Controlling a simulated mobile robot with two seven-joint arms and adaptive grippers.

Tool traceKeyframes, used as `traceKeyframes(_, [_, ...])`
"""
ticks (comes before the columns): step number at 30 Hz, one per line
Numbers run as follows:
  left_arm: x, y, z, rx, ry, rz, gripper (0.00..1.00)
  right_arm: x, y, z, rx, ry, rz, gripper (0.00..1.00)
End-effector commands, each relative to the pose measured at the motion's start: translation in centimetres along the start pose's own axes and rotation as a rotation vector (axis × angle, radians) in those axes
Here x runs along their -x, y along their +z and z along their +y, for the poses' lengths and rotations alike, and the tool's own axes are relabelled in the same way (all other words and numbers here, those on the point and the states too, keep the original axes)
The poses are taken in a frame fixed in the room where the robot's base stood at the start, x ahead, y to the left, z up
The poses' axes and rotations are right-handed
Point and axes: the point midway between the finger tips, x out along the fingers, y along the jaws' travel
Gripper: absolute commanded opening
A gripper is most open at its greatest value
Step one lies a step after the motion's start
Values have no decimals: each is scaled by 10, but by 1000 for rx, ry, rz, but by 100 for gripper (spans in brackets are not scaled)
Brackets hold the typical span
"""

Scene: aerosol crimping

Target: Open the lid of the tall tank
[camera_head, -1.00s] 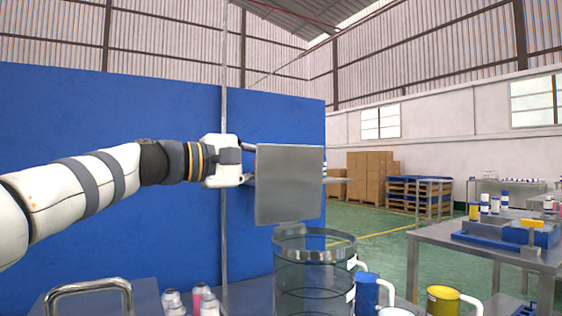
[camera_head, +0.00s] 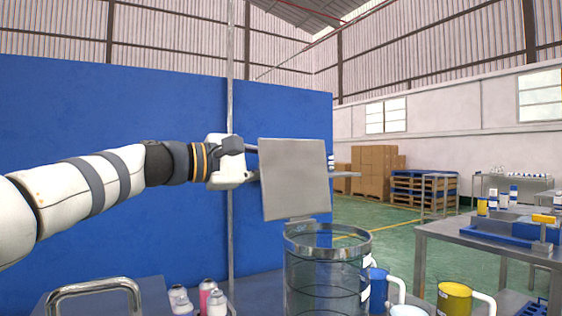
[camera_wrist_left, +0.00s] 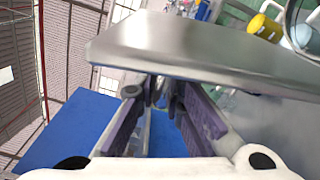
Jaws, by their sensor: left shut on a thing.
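The tall tank (camera_head: 328,275) is a clear cylinder with a metal rim (camera_head: 328,240), standing at the lower middle of the head view. Its square grey lid (camera_head: 295,178) stands raised, nearly upright, above the back of the rim, and the tank's mouth is open. My left gripper (camera_head: 253,164) is at the lid's left side in the head view. In the left wrist view, its fingers (camera_wrist_left: 160,95) close at the small fitting under the lid plate (camera_wrist_left: 215,50). The lid partly hides the fingertips. My right gripper is not in view.
Small cans (camera_head: 217,301), a blue mug (camera_head: 378,287) and a yellow mug (camera_head: 453,298) stand around the tank. A metal handle bar (camera_head: 94,287) is at lower left. A blue panel (camera_head: 90,180) stands behind my arm. Another table (camera_head: 440,232) is at right.

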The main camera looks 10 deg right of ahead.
Motion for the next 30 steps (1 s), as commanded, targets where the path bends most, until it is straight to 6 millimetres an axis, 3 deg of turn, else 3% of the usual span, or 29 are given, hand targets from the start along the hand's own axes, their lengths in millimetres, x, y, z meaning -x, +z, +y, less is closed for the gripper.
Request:
traceKeyframes(1, [0, 1, 2, -1, 3, 0, 0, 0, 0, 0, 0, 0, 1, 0])
traceKeyframes(2, [0, 1, 2, -1, 3, 0, 14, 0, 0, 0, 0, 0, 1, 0])
traceKeyframes(4, [0, 1, 2, -1, 3, 0, 29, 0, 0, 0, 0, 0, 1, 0])
traceKeyframes(13, [1, 0, 0, -1, 1, 0, 30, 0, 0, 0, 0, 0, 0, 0])
traceKeyframes(17, [11, -1, 2, -1, 1, 1, 30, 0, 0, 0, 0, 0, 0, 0])
traceKeyframes(30, [109, 0, 1, -1, 2, 1, 30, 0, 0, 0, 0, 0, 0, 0])
